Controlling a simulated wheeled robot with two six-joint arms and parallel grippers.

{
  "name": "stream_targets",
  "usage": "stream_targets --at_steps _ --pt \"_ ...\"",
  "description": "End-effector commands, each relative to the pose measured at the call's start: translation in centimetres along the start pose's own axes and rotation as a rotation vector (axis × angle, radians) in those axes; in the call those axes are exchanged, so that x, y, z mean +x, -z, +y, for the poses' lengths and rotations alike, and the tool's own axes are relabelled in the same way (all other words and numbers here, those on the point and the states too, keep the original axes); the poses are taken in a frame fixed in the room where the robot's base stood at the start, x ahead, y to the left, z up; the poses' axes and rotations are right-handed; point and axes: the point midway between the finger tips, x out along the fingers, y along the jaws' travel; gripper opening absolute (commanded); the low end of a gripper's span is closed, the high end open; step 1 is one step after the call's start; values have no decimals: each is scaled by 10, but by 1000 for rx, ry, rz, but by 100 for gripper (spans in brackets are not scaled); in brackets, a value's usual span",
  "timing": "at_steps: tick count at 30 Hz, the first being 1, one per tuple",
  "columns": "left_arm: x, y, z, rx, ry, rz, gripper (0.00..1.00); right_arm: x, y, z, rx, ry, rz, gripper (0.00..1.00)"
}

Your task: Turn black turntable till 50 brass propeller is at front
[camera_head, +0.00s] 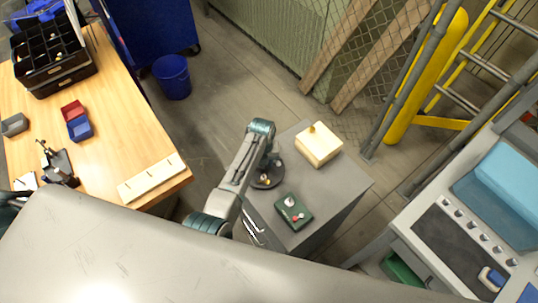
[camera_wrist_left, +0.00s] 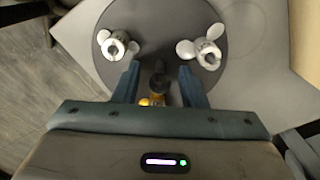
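The black turntable (camera_head: 258,184) sits on the grey cabinet, partly hidden under my left arm; its dark disc (camera_wrist_left: 160,20) also fills the top of the left wrist view. Two silver propellers stand on the disc, one at left (camera_wrist_left: 117,45) and one at right (camera_wrist_left: 208,52). A brass propeller (camera_wrist_left: 150,101) shows low between my fingers, mostly hidden by the gripper body. A dark upright post (camera_wrist_left: 158,78) stands between the fingers. My left gripper (camera_wrist_left: 160,78) is open over the disc, with gaps beside the post. No number is readable. My right gripper is not seen.
The grey cabinet top (camera_head: 332,195) also holds a cream box (camera_head: 318,150) with a brass knob and a green box (camera_head: 294,217) with small white and red parts. A wooden table (camera_head: 125,140) stands left, a control console (camera_head: 450,250) right.

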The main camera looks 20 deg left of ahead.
Motion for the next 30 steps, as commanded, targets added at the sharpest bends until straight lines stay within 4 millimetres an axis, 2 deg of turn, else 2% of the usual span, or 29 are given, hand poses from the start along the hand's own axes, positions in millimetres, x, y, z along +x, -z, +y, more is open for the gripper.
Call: stream_targets --at_steps 30 --pt "-78 -1 0 0 1 -2 38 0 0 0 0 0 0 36"
